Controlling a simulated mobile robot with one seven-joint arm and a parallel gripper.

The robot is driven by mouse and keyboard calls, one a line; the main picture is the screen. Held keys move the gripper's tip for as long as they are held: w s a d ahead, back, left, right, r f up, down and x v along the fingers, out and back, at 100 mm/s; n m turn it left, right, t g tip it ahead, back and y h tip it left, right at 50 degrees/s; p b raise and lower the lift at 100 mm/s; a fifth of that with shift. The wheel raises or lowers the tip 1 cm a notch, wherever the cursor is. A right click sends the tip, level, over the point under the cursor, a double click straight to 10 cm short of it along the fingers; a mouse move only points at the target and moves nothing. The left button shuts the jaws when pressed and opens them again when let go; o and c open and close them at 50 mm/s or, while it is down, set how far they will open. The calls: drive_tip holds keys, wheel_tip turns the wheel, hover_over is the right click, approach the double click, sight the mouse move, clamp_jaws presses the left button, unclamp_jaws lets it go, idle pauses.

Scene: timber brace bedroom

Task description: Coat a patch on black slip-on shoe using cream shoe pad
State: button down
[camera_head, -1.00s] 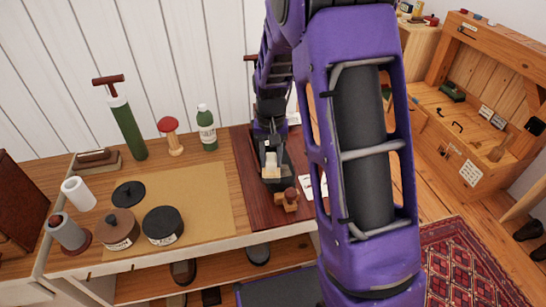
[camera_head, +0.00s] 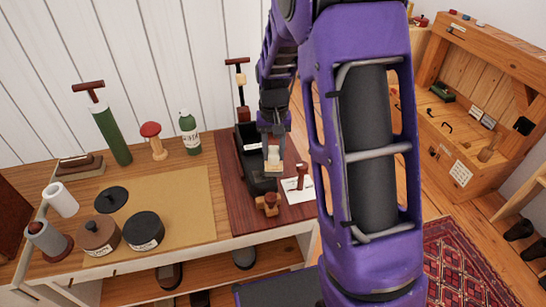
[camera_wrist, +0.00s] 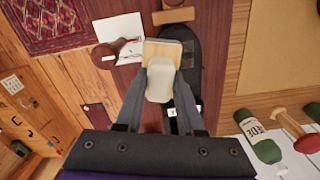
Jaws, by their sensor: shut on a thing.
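My gripper (camera_head: 273,143) is shut on the cream shoe pad (camera_head: 274,159), a small pale block with a wooden part. In the wrist view the pad (camera_wrist: 160,80) sits between my gripper's fingertips (camera_wrist: 160,92). The black slip-on shoe (camera_head: 250,155) lies on a dark red-brown mat (camera_head: 225,185). The pad is over the shoe's right side and hides part of it. In the wrist view the shoe (camera_wrist: 192,75) shows beside and behind the pad. I cannot tell whether the pad touches it.
Wooden-handled pieces stand near the shoe, one at its front (camera_head: 267,204) and one on a white card (camera_head: 301,180). A T-handled tool (camera_head: 240,85) stands behind. Tins (camera_head: 143,229), a green bottle (camera_head: 189,132) and a red-topped stand (camera_head: 154,142) are left. The tan mat's (camera_head: 185,190) right part is clear.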

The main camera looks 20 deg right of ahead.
drive_tip(key=shift+r, duration=2.7)
